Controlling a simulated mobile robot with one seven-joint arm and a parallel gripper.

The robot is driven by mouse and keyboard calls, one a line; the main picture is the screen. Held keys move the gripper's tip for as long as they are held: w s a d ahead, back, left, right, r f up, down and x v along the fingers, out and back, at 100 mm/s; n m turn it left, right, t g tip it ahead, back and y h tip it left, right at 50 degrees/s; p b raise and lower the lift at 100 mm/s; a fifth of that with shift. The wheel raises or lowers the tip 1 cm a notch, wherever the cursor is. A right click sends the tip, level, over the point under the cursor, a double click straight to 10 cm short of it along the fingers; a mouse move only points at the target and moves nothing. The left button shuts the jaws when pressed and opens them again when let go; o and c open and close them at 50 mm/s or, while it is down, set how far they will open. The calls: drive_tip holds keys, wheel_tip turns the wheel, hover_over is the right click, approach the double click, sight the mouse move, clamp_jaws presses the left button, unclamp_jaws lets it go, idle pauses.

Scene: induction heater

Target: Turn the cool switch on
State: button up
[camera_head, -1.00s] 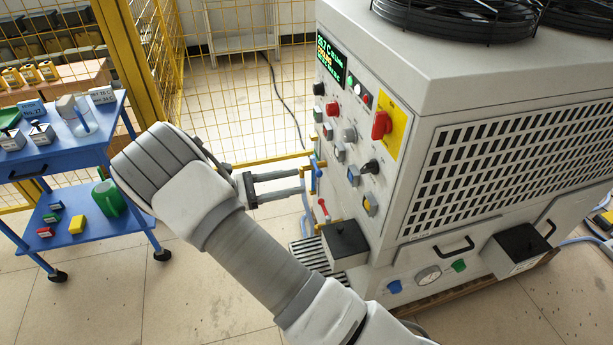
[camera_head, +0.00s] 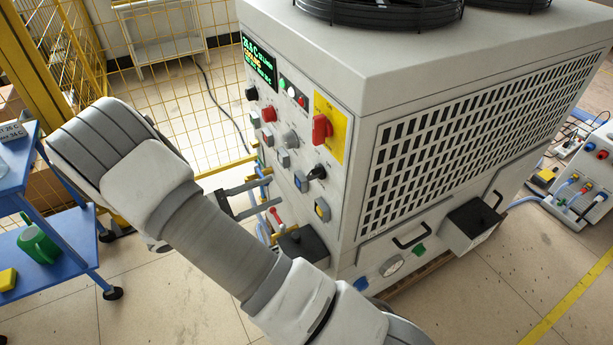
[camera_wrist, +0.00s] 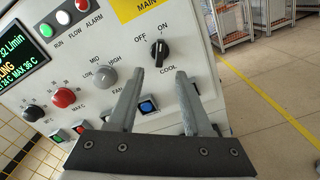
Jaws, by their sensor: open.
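The cool switch is a black rotary knob on the cabinet's sloping-looking control panel. In the wrist view the cool switch (camera_wrist: 160,50) sits below the labels OFF and ON and above the label COOL; its grip bar stands nearly upright in the picture, and I cannot tell which label it points to. It also shows in the head view (camera_head: 317,172). My gripper (camera_wrist: 159,75) is open and empty, its fingertips below and to either side of the knob in the wrist view, apart from it. In the head view my gripper (camera_head: 275,193) is left of the knob, partly hidden behind my arm.
A grey fan knob (camera_wrist: 104,76), a red knob (camera_wrist: 64,97) and a blue button (camera_wrist: 148,106) are close by. A red switch (camera_head: 321,128) on a yellow plate is above the cool switch. A black box (camera_head: 303,246) juts out below. A blue cart (camera_head: 75,235) stands left.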

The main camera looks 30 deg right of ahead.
sight(310, 175)
drive_tip(key=d, duration=1)
drive_tip(key=shift+w+d+b, duration=0.15)
drive_tip(key=shift+d+b, duration=0.15)
drive_tip(key=shift+b, duration=0.05)
clamp_jaws()
